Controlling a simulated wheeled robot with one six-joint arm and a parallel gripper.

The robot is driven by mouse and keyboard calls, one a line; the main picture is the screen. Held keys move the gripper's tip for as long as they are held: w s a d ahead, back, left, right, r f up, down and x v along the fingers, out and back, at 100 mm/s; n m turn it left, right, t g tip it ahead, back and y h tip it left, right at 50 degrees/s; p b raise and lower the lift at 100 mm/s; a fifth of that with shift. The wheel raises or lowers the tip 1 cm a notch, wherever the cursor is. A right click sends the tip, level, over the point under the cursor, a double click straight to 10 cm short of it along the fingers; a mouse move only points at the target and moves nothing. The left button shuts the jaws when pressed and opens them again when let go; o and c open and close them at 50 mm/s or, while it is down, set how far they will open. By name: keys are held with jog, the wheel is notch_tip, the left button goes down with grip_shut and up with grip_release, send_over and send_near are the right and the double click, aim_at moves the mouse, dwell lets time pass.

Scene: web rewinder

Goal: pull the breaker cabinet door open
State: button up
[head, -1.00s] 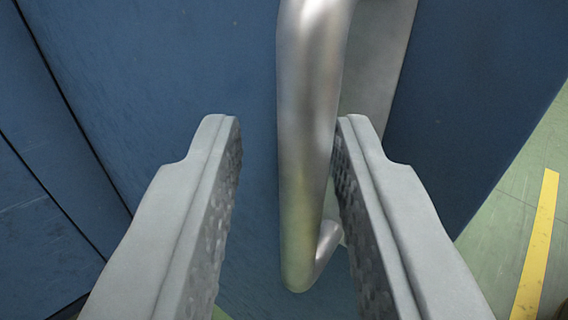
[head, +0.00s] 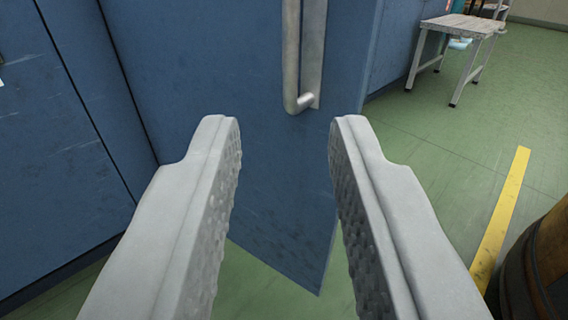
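The blue breaker cabinet door (head: 235,120) fills the middle of the head view. Its lower edge slants down to a free corner at the right, with green floor showing beneath it, so it appears to stand out from the cabinet. A silver bar handle (head: 291,55) is fixed near the door's right edge, its lower bend showing and its top cut off by the picture. My gripper (head: 285,125) is open and empty. The handle is beyond and above the fingertips, apart from them. The door's hinge is not clearly visible.
Blue cabinet panels (head: 50,130) with dark seams stand at the left. Green floor (head: 430,150) with a yellow stripe (head: 503,210) lies open at the right. A brown barrel (head: 540,265) stands at the lower right edge. A small grey table (head: 463,25) is farther back.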

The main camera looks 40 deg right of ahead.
jog(key=shift+v, duration=0.9)
